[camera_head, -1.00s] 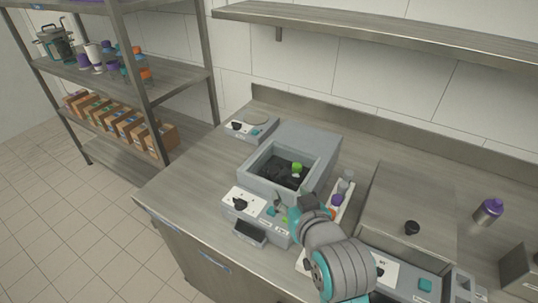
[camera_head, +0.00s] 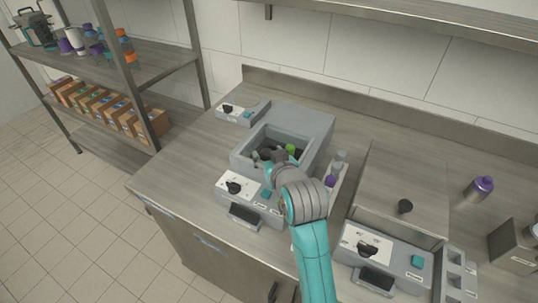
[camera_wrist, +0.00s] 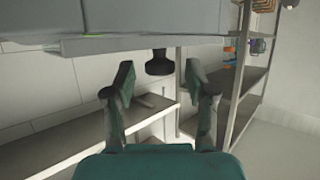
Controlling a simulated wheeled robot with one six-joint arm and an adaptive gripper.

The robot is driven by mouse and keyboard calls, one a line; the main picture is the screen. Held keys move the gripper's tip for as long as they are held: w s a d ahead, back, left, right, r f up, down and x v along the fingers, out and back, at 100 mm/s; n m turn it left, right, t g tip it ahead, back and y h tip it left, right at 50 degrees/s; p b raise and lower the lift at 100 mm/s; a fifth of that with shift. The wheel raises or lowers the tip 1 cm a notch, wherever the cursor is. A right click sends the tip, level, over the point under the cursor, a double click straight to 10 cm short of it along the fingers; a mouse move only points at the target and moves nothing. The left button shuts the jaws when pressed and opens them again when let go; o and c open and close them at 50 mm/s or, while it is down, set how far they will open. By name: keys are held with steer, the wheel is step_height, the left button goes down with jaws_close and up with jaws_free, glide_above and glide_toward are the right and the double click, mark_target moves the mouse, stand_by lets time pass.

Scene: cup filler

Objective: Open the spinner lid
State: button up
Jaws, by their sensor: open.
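My gripper (camera_head: 268,158) is open over the basin of a grey machine (camera_head: 318,128) on the worktop. In the wrist view, which looks upside down, its two fingers (camera_wrist: 159,78) stand apart on either side of a black knob (camera_wrist: 160,62). The knob has a flared end and is joined to a grey surface. I see no finger touching it. The basin is dark inside, with a green-capped item (camera_head: 291,149) in it. I cannot make out a lid pane there; my gripper hides part of the basin.
A front control box (camera_head: 250,203) with a black dial stands before the basin. A narrow rack (camera_head: 333,180) with purple- and grey-topped items is at its right.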

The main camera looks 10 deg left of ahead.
jaws_close()
steer(key=shift+w+d, duration=0.25)
steer(key=shift+w, duration=0.45)
steer(key=shift+w+d, duration=0.25)
steer(key=shift+w, duration=0.45)
steer(key=shift+w+d, duration=0.25)
steer(key=shift+w, duration=0.45)
jaws_free()
steer(key=v, duration=1.2)
